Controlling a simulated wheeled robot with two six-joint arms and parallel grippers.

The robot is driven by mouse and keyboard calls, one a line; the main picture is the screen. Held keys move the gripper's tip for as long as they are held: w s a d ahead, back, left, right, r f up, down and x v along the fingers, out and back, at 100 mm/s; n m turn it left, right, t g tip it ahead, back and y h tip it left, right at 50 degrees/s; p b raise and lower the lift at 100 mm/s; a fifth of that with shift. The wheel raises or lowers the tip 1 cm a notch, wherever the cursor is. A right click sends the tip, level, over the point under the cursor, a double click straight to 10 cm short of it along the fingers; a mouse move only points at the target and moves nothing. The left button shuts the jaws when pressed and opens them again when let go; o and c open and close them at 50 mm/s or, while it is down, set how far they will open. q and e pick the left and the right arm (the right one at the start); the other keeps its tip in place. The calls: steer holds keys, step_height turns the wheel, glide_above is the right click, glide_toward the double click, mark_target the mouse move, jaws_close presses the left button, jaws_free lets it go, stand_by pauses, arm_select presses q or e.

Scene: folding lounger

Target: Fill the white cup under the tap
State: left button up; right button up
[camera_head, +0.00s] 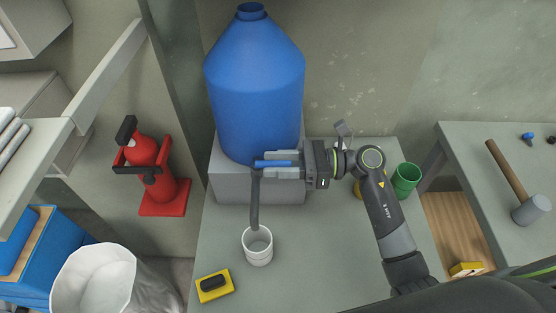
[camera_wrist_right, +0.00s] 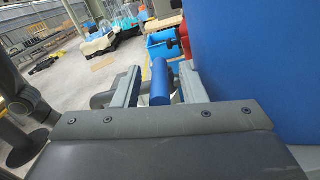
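The white cup (camera_head: 258,254) stands upright on the grey table, its mouth right below the lower end of the dark grey tap spout (camera_head: 255,205). I cannot make out water in it. The tap's blue handle (camera_head: 272,163) sits in front of the big blue water bottle (camera_head: 255,90). My right gripper (camera_head: 270,163) is open, with its fingers on either side of the blue handle. In the right wrist view the handle (camera_wrist_right: 160,84) lies between the two fingers (camera_wrist_right: 158,85), with a gap visible beside it. My left gripper is not in view.
The bottle rests on a grey block (camera_head: 230,182). A yellow sponge-like block with a black top (camera_head: 214,286) lies front left of the cup. A green cup (camera_head: 406,180) stands right of my right arm. A hammer (camera_head: 515,190) lies on the right table.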

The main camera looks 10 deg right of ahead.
jaws_close()
steer(key=shift+s, duration=0.1)
steer(key=shift+s+f+m+t+b, duration=0.15)
steer(key=shift+m+t+b, duration=0.1)
steer(key=shift+t, duration=0.2)
steer(key=shift+s+r+m+t+b, duration=0.1)
steer(key=shift+m+t, duration=0.15)
steer(key=shift+t, duration=0.2)
steer(key=shift+s+a+m+t+h, duration=0.15)
steer(key=shift+m+t+h, duration=0.35)
steer(key=shift+t, duration=0.3)
steer(key=shift+s+a+m+t+h, duration=0.15)
steer(key=shift+m+t+h, duration=0.25)
steer(key=shift+m+t, duration=0.3)
steer(key=shift+d, duration=0.1)
jaws_free()
